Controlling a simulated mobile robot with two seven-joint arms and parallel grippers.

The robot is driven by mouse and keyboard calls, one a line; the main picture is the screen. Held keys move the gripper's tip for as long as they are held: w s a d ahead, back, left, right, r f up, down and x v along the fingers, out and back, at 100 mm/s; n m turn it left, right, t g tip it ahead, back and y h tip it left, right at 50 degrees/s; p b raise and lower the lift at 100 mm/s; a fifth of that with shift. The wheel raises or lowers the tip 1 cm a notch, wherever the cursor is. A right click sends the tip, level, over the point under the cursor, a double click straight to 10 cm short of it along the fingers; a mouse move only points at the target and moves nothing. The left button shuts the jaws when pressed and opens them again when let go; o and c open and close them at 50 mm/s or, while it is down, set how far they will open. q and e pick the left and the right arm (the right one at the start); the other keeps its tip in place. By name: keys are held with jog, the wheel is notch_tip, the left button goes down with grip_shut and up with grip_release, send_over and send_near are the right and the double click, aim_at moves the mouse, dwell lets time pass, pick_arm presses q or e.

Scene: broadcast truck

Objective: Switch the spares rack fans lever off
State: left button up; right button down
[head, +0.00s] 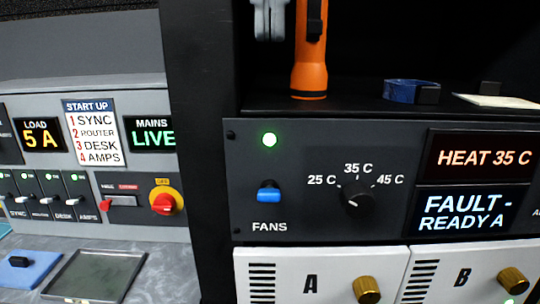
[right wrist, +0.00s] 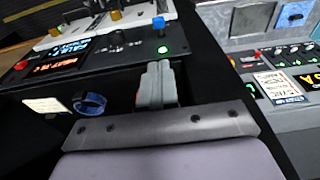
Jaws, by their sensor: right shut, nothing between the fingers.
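The blue FANS lever (head: 268,192) is on the dark spares rack panel (head: 310,215), above the FANS label. A round lamp (head: 269,139) above it glows green. The lever also shows in the right wrist view (right wrist: 159,24), with the green lamp (right wrist: 162,49) nearer to my fingers. My right gripper (head: 269,22) is at the top of the head view, above the panel and left of the orange torch. Its grey fingers (right wrist: 157,85) are shut and empty, apart from the lever. My left gripper is in neither view.
The orange torch (head: 310,72) stands on the shelf above the panel, close to my right gripper. A blue roll (head: 410,92) lies farther right. A temperature knob (head: 358,204) is right of the lever. White modules A (head: 310,275) and B (head: 463,270) sit below.

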send_over(270, 190)
notch_tip(270, 190, down, 12)
jog(key=shift+w+r, duration=0.1)
jog(key=shift+r, duration=0.15)
jog(key=shift+s+f, duration=0.25)
jog(key=shift+f, duration=0.35)
jog(key=shift+s+f, duration=0.2)
jog(key=shift+f, duration=0.35)
